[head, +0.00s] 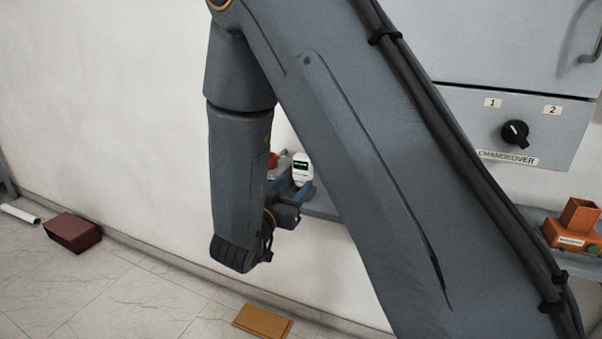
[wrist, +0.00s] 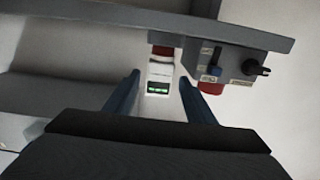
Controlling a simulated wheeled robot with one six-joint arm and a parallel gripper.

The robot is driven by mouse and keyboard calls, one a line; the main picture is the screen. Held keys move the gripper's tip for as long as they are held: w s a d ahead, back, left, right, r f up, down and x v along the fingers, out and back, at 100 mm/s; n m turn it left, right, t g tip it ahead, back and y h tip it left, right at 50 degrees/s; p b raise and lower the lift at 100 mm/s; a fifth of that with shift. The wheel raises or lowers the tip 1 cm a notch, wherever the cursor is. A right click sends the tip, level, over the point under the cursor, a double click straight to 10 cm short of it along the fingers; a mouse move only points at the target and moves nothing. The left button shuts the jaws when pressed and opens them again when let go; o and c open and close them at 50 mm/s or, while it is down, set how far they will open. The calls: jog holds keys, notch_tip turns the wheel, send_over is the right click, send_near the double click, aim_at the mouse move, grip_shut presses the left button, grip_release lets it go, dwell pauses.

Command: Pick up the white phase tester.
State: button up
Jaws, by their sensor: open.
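The white phase tester (head: 301,168) shows in the head view beyond my forearm, with a small green-lit display on its upper part. In the wrist view the white phase tester (wrist: 159,78) lies between the tips of my open gripper (wrist: 159,80), with a visible gap to each finger. Its dark display with green marks faces the camera. I cannot tell from these views how far the fingers reach along its depth. In the head view my gripper (head: 288,194) is partly hidden by my own arm, just below and left of the tester.
A grey shelf (head: 324,208) runs along the wall near the tester. A grey box with a blue lever and black knob (wrist: 222,62) stands close to the right finger, with a red part below. An orange device (head: 573,232) sits far right, below the changeover panel (head: 520,110).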

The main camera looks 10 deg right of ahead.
aim_at(302, 174)
jog(key=shift+h, duration=0.3)
jog(key=x, duration=0.3)
jog(key=p+x, duration=0.1)
jog(key=x, duration=0.2)
jog(key=shift+w+r, duration=0.1)
jog(key=shift+r, duration=0.15)
jog(key=shift+p+x, duration=0.55)
jog(key=shift+x, duration=2.35)
jog(key=shift+a, duration=0.1)
jog(key=shift+c, duration=0.3)
jog(key=c, duration=0.9)
jog(key=shift+r, duration=0.15)
